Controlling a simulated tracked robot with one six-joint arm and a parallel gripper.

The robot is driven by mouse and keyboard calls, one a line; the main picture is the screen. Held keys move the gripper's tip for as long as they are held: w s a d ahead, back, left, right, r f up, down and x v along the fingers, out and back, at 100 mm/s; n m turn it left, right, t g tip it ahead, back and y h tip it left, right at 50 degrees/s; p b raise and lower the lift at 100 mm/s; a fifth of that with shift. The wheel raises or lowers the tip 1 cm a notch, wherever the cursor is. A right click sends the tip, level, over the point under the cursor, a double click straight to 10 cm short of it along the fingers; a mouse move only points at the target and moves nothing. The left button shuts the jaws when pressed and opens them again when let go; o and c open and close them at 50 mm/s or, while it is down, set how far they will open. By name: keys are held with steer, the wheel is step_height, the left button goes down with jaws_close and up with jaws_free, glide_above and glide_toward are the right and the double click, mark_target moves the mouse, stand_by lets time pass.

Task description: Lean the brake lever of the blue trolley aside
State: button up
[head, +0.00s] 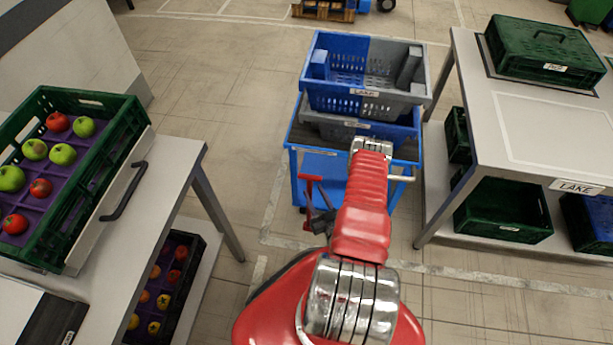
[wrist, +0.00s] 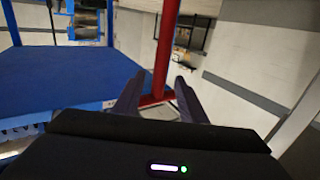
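The blue trolley (head: 293,150) stands ahead, carrying stacked crates. Its brake lever (head: 309,190) is a thin red post with a short crossbar on top, at the trolley's near left side; it looks roughly upright. In the wrist view the red lever (wrist: 167,45) rises beside the blue deck (wrist: 70,80). My gripper (wrist: 160,76) is open, its two dark fingers apart, with the lever seen between the fingertips. I cannot tell whether either finger touches it. In the head view my gripper is mostly hidden by my red arm, low beside the lever.
A blue-and-grey crate (head: 345,98) tops the trolley. At left a table (head: 165,185) holds a green crate (head: 135,125) of apples. At right a table (head: 520,120) bears a closed green crate (head: 510,60), with more crates below. Floor is clear left of the trolley.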

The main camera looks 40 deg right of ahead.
mark_target(306, 177)
steer(key=x, duration=0.9)
steer(key=shift+w, duration=0.1)
steer(key=shift+c, duration=0.2)
jaws_close()
stand_by(0.3)
